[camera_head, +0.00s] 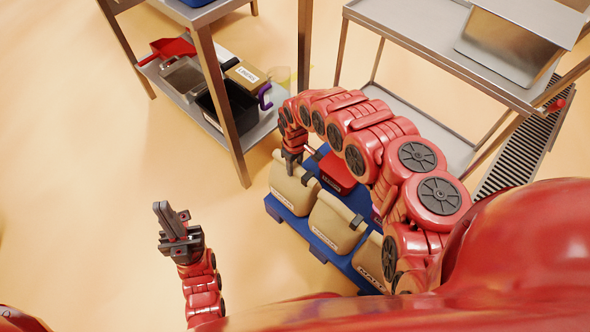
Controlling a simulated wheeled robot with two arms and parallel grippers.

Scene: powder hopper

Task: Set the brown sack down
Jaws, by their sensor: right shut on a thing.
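Tan-brown sacks with dark clips sit along a blue pallet (316,240). My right gripper (292,163) reaches down from above and is shut on the top of the far-left brown sack (293,190). That sack is upright, at or just over the pallet's far-left end; I cannot tell whether its base touches. A second sack (336,224) stands beside it and a third (369,262) is nearer, partly hidden by my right arm. My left gripper (168,218) is empty over bare floor, its fingers together.
A metal shelf at upper left holds a red scoop (172,47), a black bin (228,104) and a labelled box (245,74). A red item (337,172) lies behind the sacks. A steel table (415,30) stands at upper right. Floor at left is clear.

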